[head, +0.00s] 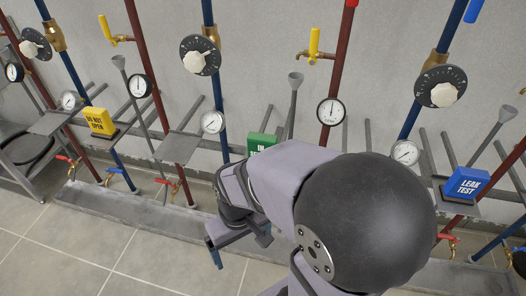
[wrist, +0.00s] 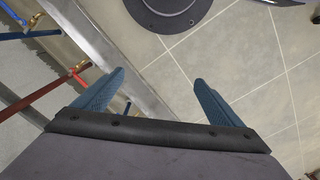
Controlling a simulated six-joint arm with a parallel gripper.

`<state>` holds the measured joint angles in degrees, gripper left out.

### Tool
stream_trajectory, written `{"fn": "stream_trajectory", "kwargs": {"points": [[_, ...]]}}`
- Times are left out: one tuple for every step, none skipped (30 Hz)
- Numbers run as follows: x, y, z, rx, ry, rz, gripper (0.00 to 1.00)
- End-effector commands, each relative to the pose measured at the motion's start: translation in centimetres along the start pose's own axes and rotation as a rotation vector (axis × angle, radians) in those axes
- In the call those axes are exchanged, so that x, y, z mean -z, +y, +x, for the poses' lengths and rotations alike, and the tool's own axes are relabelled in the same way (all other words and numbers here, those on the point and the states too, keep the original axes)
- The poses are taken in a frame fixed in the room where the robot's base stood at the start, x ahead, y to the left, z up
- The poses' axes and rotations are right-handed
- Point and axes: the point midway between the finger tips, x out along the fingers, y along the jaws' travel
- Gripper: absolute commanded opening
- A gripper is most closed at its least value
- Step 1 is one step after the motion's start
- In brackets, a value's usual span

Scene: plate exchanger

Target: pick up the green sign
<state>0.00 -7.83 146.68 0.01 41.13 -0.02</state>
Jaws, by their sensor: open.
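The green sign (head: 257,140) stands on a small grey shelf in the middle of the head view. White lettering shows on it, and its right and lower parts are hidden behind my arm. My gripper (head: 213,256) is below and to the left of the sign, apart from it, over the floor near the trough. In the wrist view my gripper (wrist: 160,82) shows two blue fingers spread apart with nothing between them. The green sign does not show in the wrist view.
A yellow sign (head: 99,121) and a blue sign (head: 468,183) stand on other shelves. Red and blue pipes, gauges, dials and funnels line the wall. A grey trough (head: 130,200) runs along the floor. A dark round base (wrist: 170,12) stands on the tiles. Open floor (head: 90,250) lies in front.

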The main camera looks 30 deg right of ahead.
Motion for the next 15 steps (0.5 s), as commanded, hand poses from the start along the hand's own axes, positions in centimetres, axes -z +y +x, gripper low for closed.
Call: {"fn": "stream_trajectory", "kwargs": {"points": [[0.0,0.0,0.0,0.0,0.0,0.0,0.91],[0.0,0.0,0.0,0.0,0.0,0.0,0.91],[0.0,0.0,0.0,0.0,0.0,0.0,0.91],[0.0,0.0,0.0,0.0,0.0,-0.002,0.91],[0.1,0.0,-0.1,-0.001,0.0,-0.006,0.91],[0.2,0.1,-0.2,-0.002,0.002,-0.016,0.91],[0.3,0.2,-0.3,-0.004,0.003,-0.027,0.91],[0.5,0.3,-0.4,-0.007,0.005,-0.043,0.91],[0.9,0.5,-0.7,-0.011,0.009,-0.072,0.91],[1.2,0.7,-0.9,-0.015,0.012,-0.1,0.91],[1.6,1.0,-1.2,-0.021,0.015,-0.135,0.91],[2.2,1.4,-1.6,-0.03,0.021,-0.188,0.91],[2.7,1.7,-1.9,-0.038,0.026,-0.234,0.91],[3.3,2.1,-2.2,-0.047,0.03,-0.285,0.91],[4.1,2.6,-2.7,-0.061,0.036,-0.362,0.91]]}}
